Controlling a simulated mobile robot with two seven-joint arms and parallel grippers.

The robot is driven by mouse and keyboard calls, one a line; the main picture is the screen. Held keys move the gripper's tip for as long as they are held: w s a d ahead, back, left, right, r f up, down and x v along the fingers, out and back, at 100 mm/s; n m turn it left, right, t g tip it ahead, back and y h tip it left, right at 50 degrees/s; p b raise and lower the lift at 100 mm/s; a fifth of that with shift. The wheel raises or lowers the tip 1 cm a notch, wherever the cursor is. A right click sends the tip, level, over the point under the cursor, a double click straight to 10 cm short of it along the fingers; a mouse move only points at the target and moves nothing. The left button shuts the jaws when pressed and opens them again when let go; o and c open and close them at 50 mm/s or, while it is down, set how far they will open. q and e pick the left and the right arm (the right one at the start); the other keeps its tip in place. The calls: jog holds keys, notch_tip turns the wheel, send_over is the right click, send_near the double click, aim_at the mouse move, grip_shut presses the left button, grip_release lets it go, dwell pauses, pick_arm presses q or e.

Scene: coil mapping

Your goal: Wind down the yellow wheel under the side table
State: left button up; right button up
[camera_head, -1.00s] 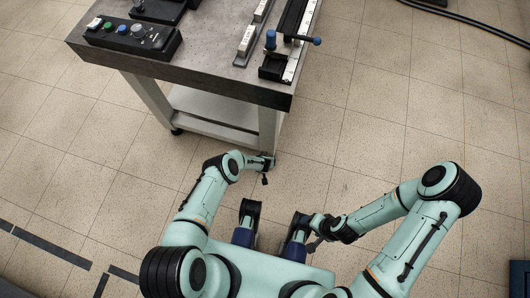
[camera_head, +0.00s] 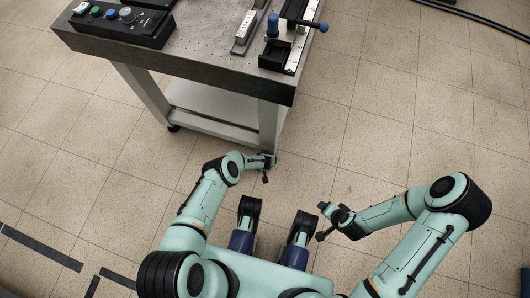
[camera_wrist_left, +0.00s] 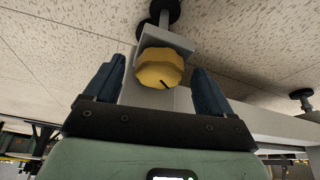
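The yellow wheel (camera_wrist_left: 160,68) is a lobed knob with a dark mark, set at a grey bracket by a table leg. In the left wrist view it appears between the spread fingers of my left gripper (camera_wrist_left: 156,84), with clear space on both sides. In the head view my left gripper (camera_head: 268,165) is low beside the near right leg of the side table (camera_head: 185,65); the wheel is hidden there. My right gripper (camera_head: 322,222) is out over the floor, away from the table; its finger opening is unclear.
A button box (camera_head: 122,24) and a blue-handled fixture (camera_head: 272,25) are on the tabletop. Black casters (camera_wrist_left: 165,12) show by the wheel, and another caster (camera_wrist_left: 301,95) is farther right. The floor right of the table is clear; cables (camera_head: 470,20) lie at top right.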

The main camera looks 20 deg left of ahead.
pick_arm(q)
jog(key=c, duration=1)
pick_arm(e)
jog(key=shift+r, duration=0.1)
pick_arm(q)
jog(key=m+h, duration=0.1)
jog(key=m, duration=0.1)
jog(key=shift+a+m, duration=0.2)
jog(key=shift+m, duration=0.2)
jog(key=shift+a+m+h, duration=0.1)
jog(key=shift+m+h, duration=0.3)
jog(key=shift+m, duration=0.5)
jog(key=shift+m+b, duration=0.45)
jog(key=shift+m, duration=0.45)
pick_arm(e)
jog(key=shift+s+d+f+g, duration=0.1)
jog(key=shift+s+f+g, duration=0.2)
jog(key=shift+s+f, duration=0.65)
pick_arm(q)
jog(key=shift+h, duration=0.3)
